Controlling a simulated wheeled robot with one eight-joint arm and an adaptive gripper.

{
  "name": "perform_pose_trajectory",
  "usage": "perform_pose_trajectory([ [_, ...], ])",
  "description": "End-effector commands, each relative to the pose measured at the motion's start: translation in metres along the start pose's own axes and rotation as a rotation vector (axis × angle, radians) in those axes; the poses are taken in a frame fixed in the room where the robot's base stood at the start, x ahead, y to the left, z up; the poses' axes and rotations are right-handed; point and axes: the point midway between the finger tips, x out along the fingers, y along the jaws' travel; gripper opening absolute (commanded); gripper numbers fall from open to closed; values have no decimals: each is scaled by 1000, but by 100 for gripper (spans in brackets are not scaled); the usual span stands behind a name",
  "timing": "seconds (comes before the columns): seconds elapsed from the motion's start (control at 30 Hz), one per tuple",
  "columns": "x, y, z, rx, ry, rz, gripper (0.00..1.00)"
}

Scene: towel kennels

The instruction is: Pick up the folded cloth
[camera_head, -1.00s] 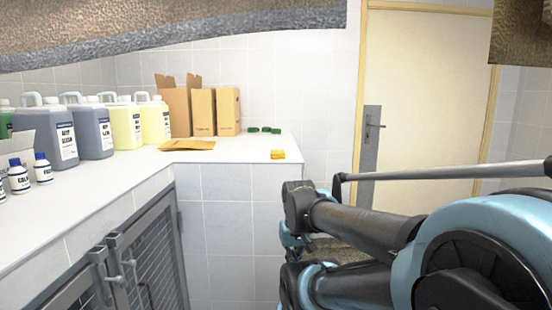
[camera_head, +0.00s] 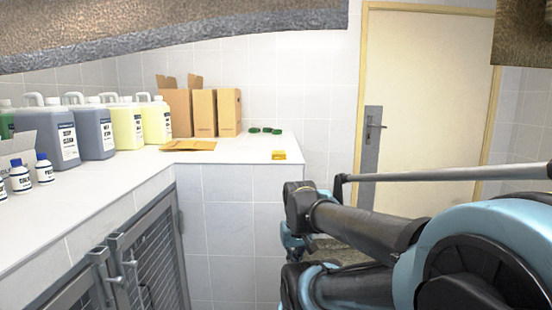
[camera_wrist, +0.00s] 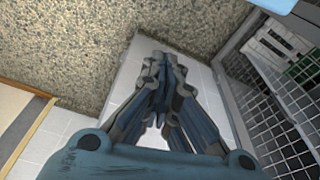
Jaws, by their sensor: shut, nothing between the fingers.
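No thing in view is plainly a folded cloth. A small yellow-orange block (camera_head: 279,155) lies near the right end of the white counter, but it is too small to tell whether it is cloth or a sponge. My gripper (camera_wrist: 160,95) fills the middle of the wrist view, its fingers drawn together and empty, with pale tiled surface beneath and around them. In the head view my arm reaches in from the right, its far end low beside the counter's end wall, apart from the yellow-orange block. The fingers are not clear there.
The white counter (camera_head: 110,182) carries jugs (camera_head: 93,130), small bottles (camera_head: 43,168), cardboard boxes (camera_head: 203,112), a flat brown piece (camera_head: 189,145) and green items (camera_head: 265,130). Mesh kennel doors (camera_head: 155,262) stand below. A closed door (camera_head: 428,90) is behind my arm. Brown textured material crosses the top.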

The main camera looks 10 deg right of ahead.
Motion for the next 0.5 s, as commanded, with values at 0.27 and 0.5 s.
perform_pose_trajectory([
  [0.27,0,0,0,0,0,0,0],
  [0.5,-21,0,-4,-34,7,1,45],
])
